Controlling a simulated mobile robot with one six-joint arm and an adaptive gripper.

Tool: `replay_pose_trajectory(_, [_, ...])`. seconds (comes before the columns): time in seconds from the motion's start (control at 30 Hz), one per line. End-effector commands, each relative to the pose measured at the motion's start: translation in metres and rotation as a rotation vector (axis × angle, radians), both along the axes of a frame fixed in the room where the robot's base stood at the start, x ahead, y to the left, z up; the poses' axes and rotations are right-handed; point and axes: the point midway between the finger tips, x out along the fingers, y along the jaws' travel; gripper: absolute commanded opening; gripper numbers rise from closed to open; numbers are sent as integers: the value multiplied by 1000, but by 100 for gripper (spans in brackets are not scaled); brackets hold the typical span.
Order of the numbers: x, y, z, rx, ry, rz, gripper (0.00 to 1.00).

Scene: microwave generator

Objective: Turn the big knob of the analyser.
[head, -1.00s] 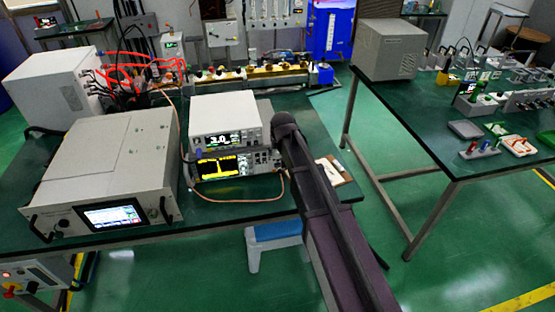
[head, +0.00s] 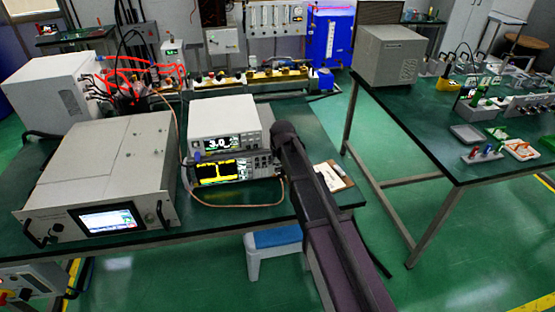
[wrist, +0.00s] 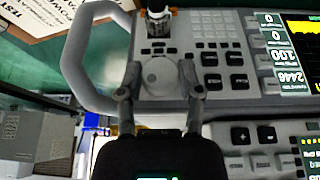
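The analyser (head: 208,183) is the lower of two stacked instruments on the green bench in the head view, with a yellow trace on its screen. The big knob (wrist: 160,76) is a pale round disc there. My gripper (wrist: 160,72) is open, with one fingertip on either side of the knob. Narrow gaps seem to show between fingertips and knob; contact or depth cannot be told. In the head view my arm hides the gripper and knob.
A second instrument (head: 222,116) reading 3.0 sits on top of the analyser. A grey handle (wrist: 75,60) and a cable connector (wrist: 158,22) are close to the knob. A large grey unit (head: 100,165) stands left. A clipboard (head: 333,176) lies right of my arm.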

Motion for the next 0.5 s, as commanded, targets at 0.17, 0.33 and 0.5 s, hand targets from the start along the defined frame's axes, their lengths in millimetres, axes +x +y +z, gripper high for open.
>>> replay_pose_trajectory(0.17, [0,3,0,1,0,-1,0])
replay_pose_trajectory(0.33, [0,0,0,-6,-3,0,0])
replay_pose_trajectory(0.5, [0,0,-1,-40,-14,-1,0])
